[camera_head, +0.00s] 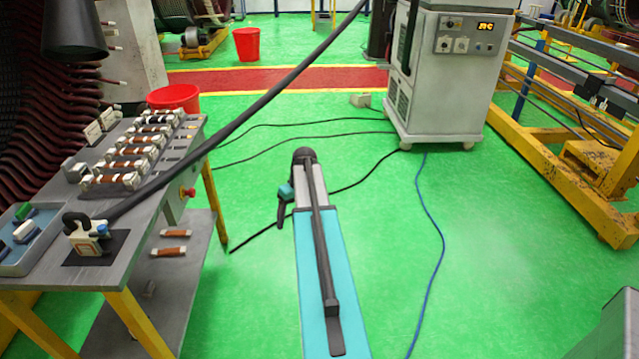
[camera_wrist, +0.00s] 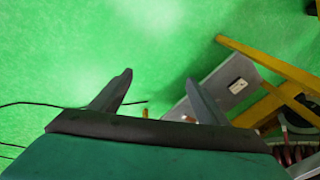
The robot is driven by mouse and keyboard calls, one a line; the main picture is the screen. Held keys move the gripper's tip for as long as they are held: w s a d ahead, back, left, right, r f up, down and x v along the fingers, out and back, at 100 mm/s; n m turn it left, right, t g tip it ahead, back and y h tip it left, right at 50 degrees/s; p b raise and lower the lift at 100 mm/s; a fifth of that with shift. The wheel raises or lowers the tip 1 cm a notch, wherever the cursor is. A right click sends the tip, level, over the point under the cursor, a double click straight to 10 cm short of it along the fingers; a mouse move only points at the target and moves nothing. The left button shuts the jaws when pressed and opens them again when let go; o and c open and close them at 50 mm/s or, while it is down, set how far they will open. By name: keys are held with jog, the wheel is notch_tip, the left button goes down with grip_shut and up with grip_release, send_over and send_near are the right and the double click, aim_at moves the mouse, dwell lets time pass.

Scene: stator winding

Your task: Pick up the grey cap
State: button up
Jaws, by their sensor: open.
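I cannot pick out a grey cap for certain in either view. A small grey block (camera_head: 74,171) sits at the left edge of the grey workbench (camera_head: 130,262) in the head view, but its shape is too small to tell. My gripper (camera_wrist: 159,76) shows in the wrist view with its two dark fingers wide apart and nothing between them. In the head view my gripper (camera_head: 281,212) hangs over the green floor, to the right of the workbench and apart from it.
The bench holds a rack of copper-wound coils (camera_head: 125,160), a blue tray (camera_head: 40,262) and a white device (camera_head: 88,240) on a black mat. A dark hose slants across the head view. A white cabinet (camera_head: 440,85) and yellow frame (camera_head: 560,185) stand right. Floor between is mostly clear.

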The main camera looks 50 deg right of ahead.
jog(key=s+a+f+n+g, duration=0.1)
jog(key=s+a+f+g, duration=0.15)
jog(key=a+f, duration=1.05)
jog(key=s+a+f+g, duration=0.3)
jog(key=a+f, duration=0.5)
jog(key=a, duration=0.8)
jog(key=s+a+f, duration=0.3)
jog(key=s+a, duration=0.2)
jog(key=s, duration=0.2)
jog(key=s+a+f+n+g+h, duration=0.1)
jog(key=s+a+f, duration=0.2)
jog(key=s+a, duration=0.3)
jog(key=s+a+f+n+g, duration=0.1)
jog(key=s+a+f, duration=0.3)
jog(key=s, duration=0.6)
jog(key=shift+a, duration=0.7)
jog(key=shift+c, duration=0.5)
